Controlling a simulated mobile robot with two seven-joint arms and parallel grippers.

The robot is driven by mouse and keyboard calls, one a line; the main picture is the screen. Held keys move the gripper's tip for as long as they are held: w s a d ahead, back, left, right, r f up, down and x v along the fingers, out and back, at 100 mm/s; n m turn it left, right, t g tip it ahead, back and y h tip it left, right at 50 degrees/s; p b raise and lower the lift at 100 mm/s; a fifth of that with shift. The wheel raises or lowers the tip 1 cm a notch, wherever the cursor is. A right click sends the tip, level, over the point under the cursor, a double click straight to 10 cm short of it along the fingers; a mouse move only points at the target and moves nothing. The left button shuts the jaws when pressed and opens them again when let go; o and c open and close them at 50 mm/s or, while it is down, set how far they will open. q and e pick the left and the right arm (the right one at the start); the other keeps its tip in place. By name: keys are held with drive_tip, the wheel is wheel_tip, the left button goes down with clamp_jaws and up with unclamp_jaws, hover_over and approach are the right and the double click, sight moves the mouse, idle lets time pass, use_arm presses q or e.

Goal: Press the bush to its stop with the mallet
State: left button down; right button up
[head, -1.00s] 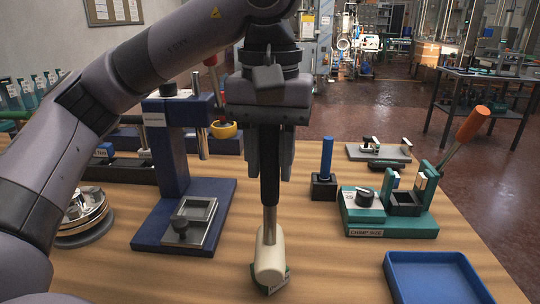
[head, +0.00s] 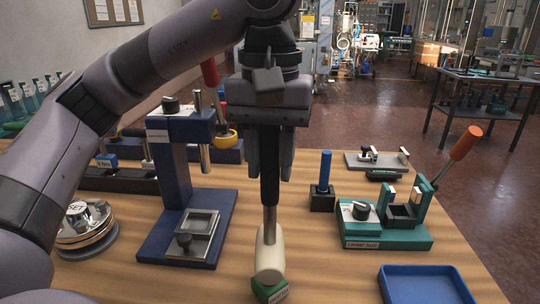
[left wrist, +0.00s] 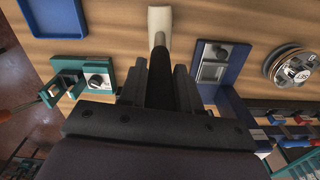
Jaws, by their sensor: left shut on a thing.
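My left gripper (head: 270,172) is shut on the black handle of the mallet (head: 269,257), which hangs upright with its cream head down. The mallet head also shows at the top of the left wrist view (left wrist: 159,21). A green block (head: 268,290) with a white label stands on the table just under the head, at the picture's lower edge. The head overlaps the block's top; I cannot tell whether they touch. No bush can be made out; the mallet head may hide it. My right gripper is not in view.
A blue press (head: 174,170) stands left of the mallet, with stacked metal discs (head: 86,232) farther left. To the right are a blue pin in a black block (head: 322,198), a green crimp station (head: 390,240) and an empty blue tray (head: 425,288). Bare wood lies between.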

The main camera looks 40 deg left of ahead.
use_arm(q)
drive_tip(key=shift+r+p, duration=0.45)
drive_tip(key=shift+r, duration=0.2)
drive_tip(key=shift+f, duration=0.2)
